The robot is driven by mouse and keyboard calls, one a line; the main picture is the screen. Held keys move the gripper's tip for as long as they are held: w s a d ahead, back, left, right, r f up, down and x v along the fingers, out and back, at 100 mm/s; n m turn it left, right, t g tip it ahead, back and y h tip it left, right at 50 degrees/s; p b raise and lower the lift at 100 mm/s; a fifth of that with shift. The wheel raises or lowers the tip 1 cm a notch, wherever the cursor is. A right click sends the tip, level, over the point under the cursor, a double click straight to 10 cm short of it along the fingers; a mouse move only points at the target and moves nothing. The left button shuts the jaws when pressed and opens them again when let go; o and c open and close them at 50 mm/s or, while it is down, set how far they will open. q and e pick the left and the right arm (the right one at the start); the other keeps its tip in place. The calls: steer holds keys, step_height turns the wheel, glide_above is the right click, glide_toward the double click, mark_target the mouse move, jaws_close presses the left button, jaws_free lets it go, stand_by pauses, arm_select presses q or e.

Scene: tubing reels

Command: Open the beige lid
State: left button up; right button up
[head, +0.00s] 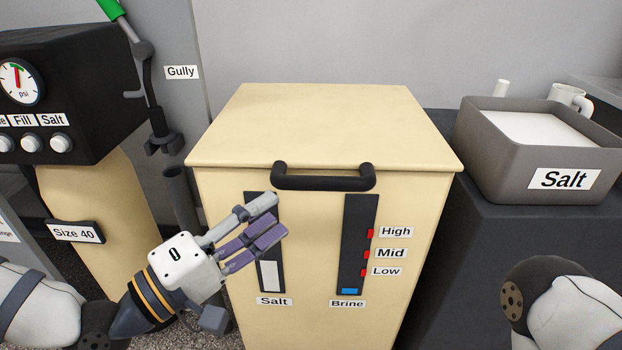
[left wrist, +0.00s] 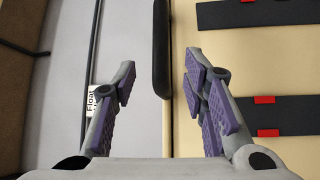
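The beige lid (head: 325,120) lies shut on top of a beige cabinet. A black bar handle (head: 323,183) is fixed at its front edge, and the handle also shows in the left wrist view (left wrist: 161,45). My left gripper (head: 276,216) is in front of the cabinet, below the left end of the handle in the head view. In the left wrist view its purple-padded fingers (left wrist: 160,72) are spread apart and empty, with the handle beyond and between them. I cannot tell how far away the handle is. My right gripper is outside the frame; only part of my right arm shows.
The cabinet front has a Salt gauge (head: 270,275) and a Brine gauge (head: 350,292). A grey salt tub (head: 480,150) stands on a dark unit to the right. A black box with a pressure dial (head: 20,82) and a dark upright pipe (head: 180,205) are at left.

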mark_target(312, 188)
arm_select(q)
steer(key=x, duration=1)
steer(key=shift+d, duration=0.4)
jaws_close()
